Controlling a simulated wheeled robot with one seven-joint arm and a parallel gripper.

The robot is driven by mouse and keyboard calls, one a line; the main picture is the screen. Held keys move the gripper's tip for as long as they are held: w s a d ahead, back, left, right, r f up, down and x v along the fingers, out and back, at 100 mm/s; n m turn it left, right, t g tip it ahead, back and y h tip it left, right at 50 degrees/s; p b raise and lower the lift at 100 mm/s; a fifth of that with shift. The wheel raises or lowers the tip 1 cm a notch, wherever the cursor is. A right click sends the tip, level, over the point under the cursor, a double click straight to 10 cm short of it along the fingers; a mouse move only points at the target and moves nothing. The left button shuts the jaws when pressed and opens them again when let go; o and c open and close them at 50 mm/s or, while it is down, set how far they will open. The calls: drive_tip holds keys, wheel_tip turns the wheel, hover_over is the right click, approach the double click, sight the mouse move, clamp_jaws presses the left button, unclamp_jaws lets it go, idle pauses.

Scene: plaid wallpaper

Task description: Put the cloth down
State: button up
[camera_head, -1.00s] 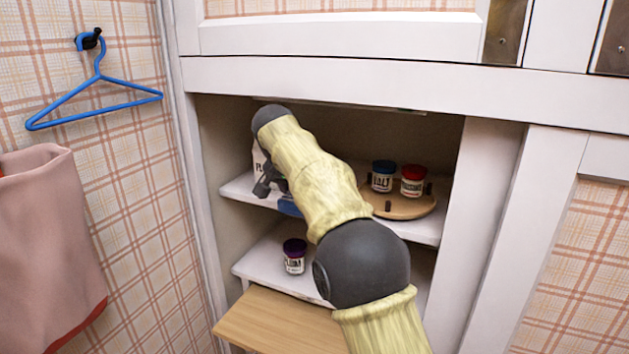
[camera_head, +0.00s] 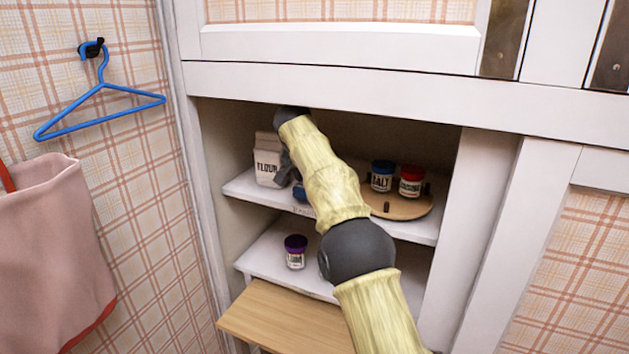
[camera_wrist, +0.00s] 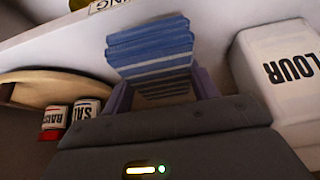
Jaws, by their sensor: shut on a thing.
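The cloth (camera_wrist: 150,45) is blue and folded in layers, with paler stripes. In the wrist view it sits between the two fingers of my gripper (camera_wrist: 163,92), which is shut on it. In the head view a small blue part of the cloth (camera_head: 300,193) shows at the upper shelf, beside the flour bag, and my arm covers most of the gripper. I cannot tell whether the cloth touches the shelf.
A white flour bag (camera_head: 268,160) stands left of my gripper on the upper shelf (camera_head: 243,187). A round wooden tray (camera_head: 405,210) holds salt (camera_head: 382,177) and a red-lidded jar (camera_head: 411,182) to the right. A purple-lidded jar (camera_head: 295,252) stands on the lower shelf.

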drive_tip(key=shift+w+f+b, duration=0.1)
drive_tip(key=shift+f+b, duration=0.6)
drive_tip(key=shift+f, duration=0.15)
drive_tip(key=shift+w+d, duration=0.1)
drive_tip(key=o, duration=0.8)
drive_tip(key=shift+o, duration=0.4)
drive_tip(key=shift+r, duration=0.15)
